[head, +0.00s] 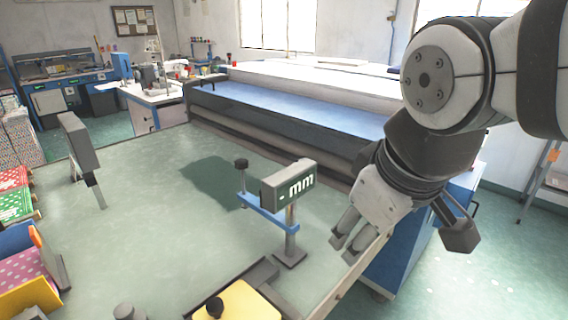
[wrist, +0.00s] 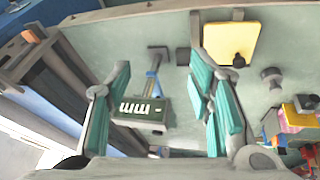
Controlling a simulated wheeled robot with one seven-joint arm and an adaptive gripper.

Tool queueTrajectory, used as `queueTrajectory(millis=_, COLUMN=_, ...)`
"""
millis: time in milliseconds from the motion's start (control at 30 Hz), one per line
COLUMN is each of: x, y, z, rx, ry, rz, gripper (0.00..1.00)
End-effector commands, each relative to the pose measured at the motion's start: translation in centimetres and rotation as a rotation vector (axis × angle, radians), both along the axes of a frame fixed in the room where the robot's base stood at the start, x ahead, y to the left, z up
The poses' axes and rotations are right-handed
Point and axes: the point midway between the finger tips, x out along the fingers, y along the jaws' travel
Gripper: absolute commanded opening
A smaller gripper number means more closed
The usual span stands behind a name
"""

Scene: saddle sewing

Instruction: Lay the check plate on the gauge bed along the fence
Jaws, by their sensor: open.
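A yellow plate with a black knob, likely the check plate, lies at the bottom edge of the head view (head: 252,305), partly cut off. It shows at the top of the wrist view (wrist: 225,42). A dark grey bar, likely the fence (head: 238,283), runs along one side of it; it also shows in the wrist view (wrist: 196,32). Whether plate and bar touch I cannot tell. A gauge with an "mm" display (head: 289,184) stands beyond them on a blue-armed post. My gripper (head: 347,245) is open and empty, above the table's right edge, apart from the plate.
The green table (head: 150,240) is clear in the middle. A grey device on a stand (head: 80,145) is at the left, near patterned fabrics (head: 15,285). A long blue-topped machine (head: 275,100) stands behind. A grey knob (head: 128,311) is at the bottom.

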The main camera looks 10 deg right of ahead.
Motion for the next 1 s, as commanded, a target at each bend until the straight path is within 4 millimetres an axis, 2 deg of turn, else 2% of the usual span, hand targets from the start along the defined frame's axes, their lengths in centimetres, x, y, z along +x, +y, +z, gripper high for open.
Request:
queueTrajectory(millis=100, x=-2.0, y=-1.6, z=0.4, rx=0.119, ry=-0.055, rz=-0.24, gripper=0.48)
queueTrajectory(millis=267, x=-3.3, y=-2.5, z=0.4, rx=0.207, ry=-0.085, rz=-0.402, gripper=0.48)
queueTrajectory(millis=1000, x=-3.4, y=-2.6, z=0.4, rx=0.22, ry=-0.087, rz=-0.422, gripper=0.48)
